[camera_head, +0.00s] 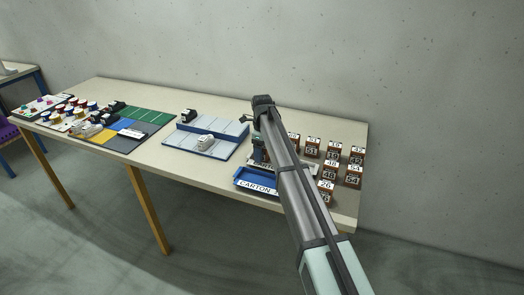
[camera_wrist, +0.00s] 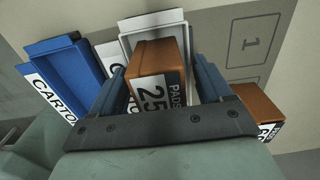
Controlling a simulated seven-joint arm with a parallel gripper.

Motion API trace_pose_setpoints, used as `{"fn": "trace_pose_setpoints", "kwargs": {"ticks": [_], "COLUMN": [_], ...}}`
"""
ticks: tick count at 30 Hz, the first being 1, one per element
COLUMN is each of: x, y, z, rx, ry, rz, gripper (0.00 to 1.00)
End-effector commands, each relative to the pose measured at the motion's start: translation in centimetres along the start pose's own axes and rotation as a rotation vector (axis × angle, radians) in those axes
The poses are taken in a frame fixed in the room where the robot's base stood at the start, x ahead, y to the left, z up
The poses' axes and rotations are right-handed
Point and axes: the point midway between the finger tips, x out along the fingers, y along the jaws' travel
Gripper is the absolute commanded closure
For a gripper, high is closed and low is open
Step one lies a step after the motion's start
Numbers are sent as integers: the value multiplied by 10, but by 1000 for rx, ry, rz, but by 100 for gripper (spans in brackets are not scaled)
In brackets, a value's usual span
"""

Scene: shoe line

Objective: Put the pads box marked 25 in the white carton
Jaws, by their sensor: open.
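The brown pads box marked 25 (camera_wrist: 152,92) is between the two blue fingers of my gripper (camera_wrist: 158,66) in the wrist view. The fingers are open, one on each side of the box. The white carton (camera_wrist: 151,21) shows behind and around the box, its walls rising past the box's far end. The box appears to be inside the carton's opening, but its underside is hidden, so I cannot tell whether it rests on the floor. In the head view my arm covers most of this spot.
A blue carton (camera_wrist: 68,62) stands left of the white one, also seen in the head view (camera_head: 250,186). Another brown box (camera_wrist: 258,105) lies right of my gripper. Several numbered brown boxes (camera_head: 331,160) stand at the table's right end. A blue tray (camera_head: 212,135) is further left.

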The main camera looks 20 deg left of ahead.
Motion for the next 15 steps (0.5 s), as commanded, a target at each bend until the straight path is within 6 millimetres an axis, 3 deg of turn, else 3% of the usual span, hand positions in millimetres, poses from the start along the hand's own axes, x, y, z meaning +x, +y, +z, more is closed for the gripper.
{"fn": "trace_pose_setpoints", "kwargs": {"ticks": [8, 15], "x": [-18, -62], "y": [0, -1], "z": [0, 1], "rx": [0, 0], "ry": [0, -1], "rz": [-1, -2], "gripper": [21, 21]}}
